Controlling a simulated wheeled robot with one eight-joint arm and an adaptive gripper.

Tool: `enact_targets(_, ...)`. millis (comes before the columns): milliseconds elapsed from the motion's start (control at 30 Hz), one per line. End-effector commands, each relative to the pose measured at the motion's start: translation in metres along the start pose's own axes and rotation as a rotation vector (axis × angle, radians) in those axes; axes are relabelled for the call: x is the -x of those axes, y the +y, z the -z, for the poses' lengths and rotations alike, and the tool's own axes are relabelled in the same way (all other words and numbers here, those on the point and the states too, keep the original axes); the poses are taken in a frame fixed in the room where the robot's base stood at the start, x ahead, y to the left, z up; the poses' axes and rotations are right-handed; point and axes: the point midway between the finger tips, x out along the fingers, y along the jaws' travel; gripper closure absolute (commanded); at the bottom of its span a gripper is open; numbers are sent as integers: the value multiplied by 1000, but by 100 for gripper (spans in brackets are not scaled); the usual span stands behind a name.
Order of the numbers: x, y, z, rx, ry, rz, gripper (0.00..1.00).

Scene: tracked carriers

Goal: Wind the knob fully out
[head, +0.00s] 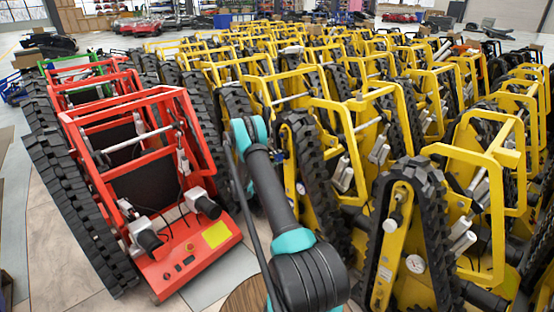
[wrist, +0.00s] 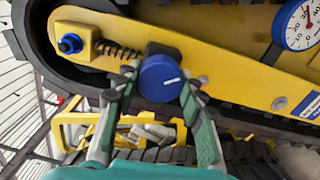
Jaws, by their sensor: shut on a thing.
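A round blue knob (wrist: 158,82) with a short white mark on its face sits at the lower edge of a yellow track frame (wrist: 225,72) in the wrist view. The white mark points roughly to the right. My gripper (wrist: 160,76) is shut on the knob, with one green-and-grey finger on each side of it. In the head view my arm reaches toward the yellow carriers, and I cannot make out the fingers or the knob there.
A white dial gauge (wrist: 301,22) is at the upper right of the frame. A blue-capped bolt (wrist: 70,44) with a spring sits at its left. Black rubber track runs along the frame. A red carrier (head: 196,255) stands left; yellow carriers (head: 495,155) crowd the right.

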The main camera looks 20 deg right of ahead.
Motion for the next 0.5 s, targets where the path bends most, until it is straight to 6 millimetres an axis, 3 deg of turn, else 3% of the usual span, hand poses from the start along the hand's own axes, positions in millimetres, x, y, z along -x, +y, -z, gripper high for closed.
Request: enact_targets(500, 1, -2, 1, 471, 3, 0, 89)
